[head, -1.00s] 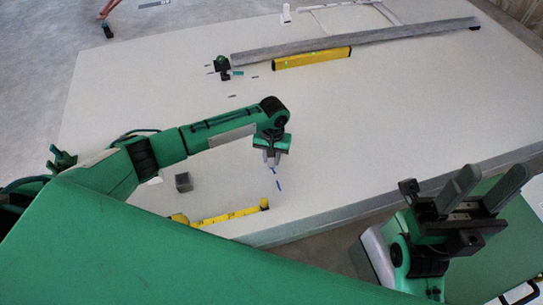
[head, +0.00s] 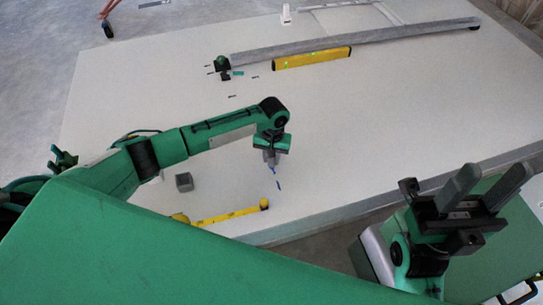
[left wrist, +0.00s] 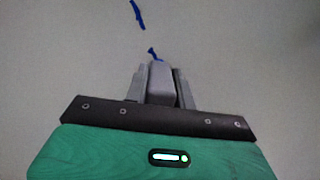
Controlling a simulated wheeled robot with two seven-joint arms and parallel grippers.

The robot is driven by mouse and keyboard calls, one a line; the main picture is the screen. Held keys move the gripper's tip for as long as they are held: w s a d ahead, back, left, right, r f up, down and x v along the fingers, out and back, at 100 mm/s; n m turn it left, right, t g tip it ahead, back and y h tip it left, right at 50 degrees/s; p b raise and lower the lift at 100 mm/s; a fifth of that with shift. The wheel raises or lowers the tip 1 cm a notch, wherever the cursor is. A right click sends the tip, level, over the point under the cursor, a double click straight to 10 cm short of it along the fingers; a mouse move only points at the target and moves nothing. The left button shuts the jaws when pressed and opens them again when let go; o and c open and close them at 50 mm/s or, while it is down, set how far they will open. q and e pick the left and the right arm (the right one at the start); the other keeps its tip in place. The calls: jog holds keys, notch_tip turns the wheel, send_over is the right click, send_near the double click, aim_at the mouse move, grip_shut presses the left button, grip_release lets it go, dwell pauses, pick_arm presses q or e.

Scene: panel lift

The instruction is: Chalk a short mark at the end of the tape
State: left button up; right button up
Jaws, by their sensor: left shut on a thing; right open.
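The yellow tape (head: 228,216) lies extended on the white panel, with a dark hook at its right end (head: 264,204). A short blue mark (head: 279,184) is on the panel a little beyond and right of that end; a blue line also shows at the top of the left wrist view (left wrist: 137,14). My left gripper (head: 271,158) points down above the panel, shut on the chalk, whose blue tip (left wrist: 152,52) shows ahead of the fingers. I cannot tell whether the tip touches the panel. My right gripper (head: 460,195) is open and empty, off the panel's near edge.
A yellow level (head: 312,58) and a long grey bar (head: 355,42) lie at the back, near a dark clamp-like item (head: 222,68). The panel's middle is largely clear.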

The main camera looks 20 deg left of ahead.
pick_arm(q)
jog(key=shift+s, duration=0.1)
jog(key=shift+s+d+r+p, duration=0.1)
jog(key=shift+s+d+p, duration=0.45)
jog(key=shift+p, duration=0.5)
jog(key=shift+s+d+p, duration=0.35)
jog(key=shift+s+p, duration=0.3)
jog(key=shift+p, duration=0.4)
jog(key=shift+s+d, duration=0.2)
jog(key=shift+s, duration=0.05)
jog(key=shift+p, duration=0.35)
jog(key=shift+s+d+p, duration=0.35)
jog(key=shift+s+p, duration=0.2)
jog(key=shift+p, duration=0.1)
jog(key=shift+s+d+f, duration=0.15)
jog(key=shift+s+f, duration=0.05)
jog(key=shift+s, duration=0.1)
jog(key=shift+s+d+p, duration=0.55)
jog(key=shift+s+p, duration=0.3)
jog(key=shift+p, duration=0.45)
jog(key=shift+r, duration=0.1)
